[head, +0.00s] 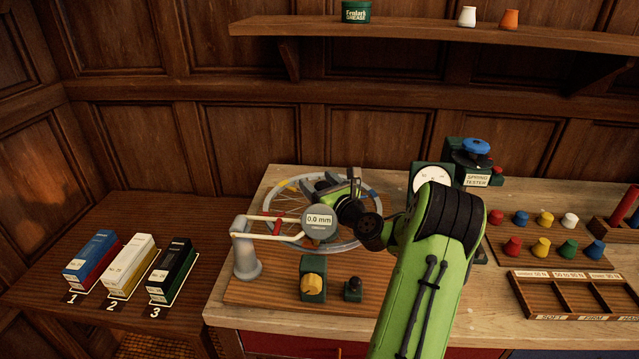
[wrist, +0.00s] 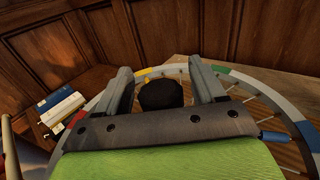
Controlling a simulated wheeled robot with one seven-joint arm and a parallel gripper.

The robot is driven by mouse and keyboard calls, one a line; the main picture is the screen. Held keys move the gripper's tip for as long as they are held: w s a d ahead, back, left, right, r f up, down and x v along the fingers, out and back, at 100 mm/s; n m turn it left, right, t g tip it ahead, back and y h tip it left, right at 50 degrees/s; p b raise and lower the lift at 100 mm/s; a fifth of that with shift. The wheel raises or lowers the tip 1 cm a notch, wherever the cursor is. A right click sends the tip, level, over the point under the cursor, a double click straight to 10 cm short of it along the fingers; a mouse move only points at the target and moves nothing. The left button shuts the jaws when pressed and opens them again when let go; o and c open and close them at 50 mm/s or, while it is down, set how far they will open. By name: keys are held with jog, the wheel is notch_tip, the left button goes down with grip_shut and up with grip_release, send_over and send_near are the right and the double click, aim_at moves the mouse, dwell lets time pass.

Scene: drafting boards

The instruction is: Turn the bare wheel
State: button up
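A round gauge (head: 319,220) reading 0.0 mm stands at the wheel's near side, on white arms from a grey post (head: 246,258).
A yellow knob (head: 313,284) on a green box and a small black-knobbed control (head: 353,288) sit in front of the wheel. Three boxes (head: 130,265) stand at left. The spring tester (head: 476,160), coloured pegs (head: 545,219) and an empty divided tray (head: 568,296) are at right.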

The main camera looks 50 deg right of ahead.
notch_tip(320, 180, up, 10)
jog(key=p, duration=0.4)
